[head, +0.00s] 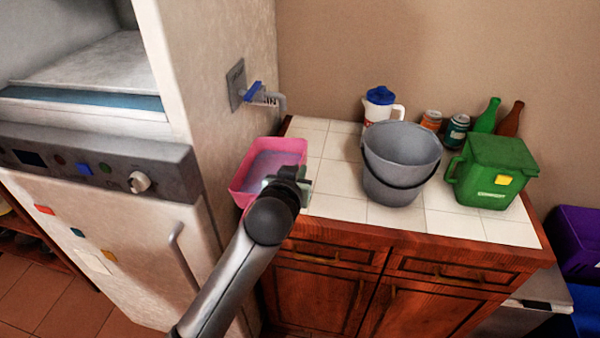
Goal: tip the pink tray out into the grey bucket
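The pink tray (274,146) is at the left end of the tiled counter, beside the tall white cabinet. Something bluish-grey shows inside it, too indistinct to name. The grey bucket (402,155) stands upright on the counter to the right of the tray, with a dark handle hanging across its front. My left gripper (303,184) is at the tray's front right corner, and my arm hides part of the tray's near side. I cannot tell whether its fingers are shut on the rim. My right gripper is not in view.
A green lidded bin (490,172) stands right of the bucket. Behind are a white jug with a blue lid (379,106), cans and bottles (487,116) along the wall. A tap (264,96) sticks out above the tray. Bare tiles (333,175) lie between tray and bucket.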

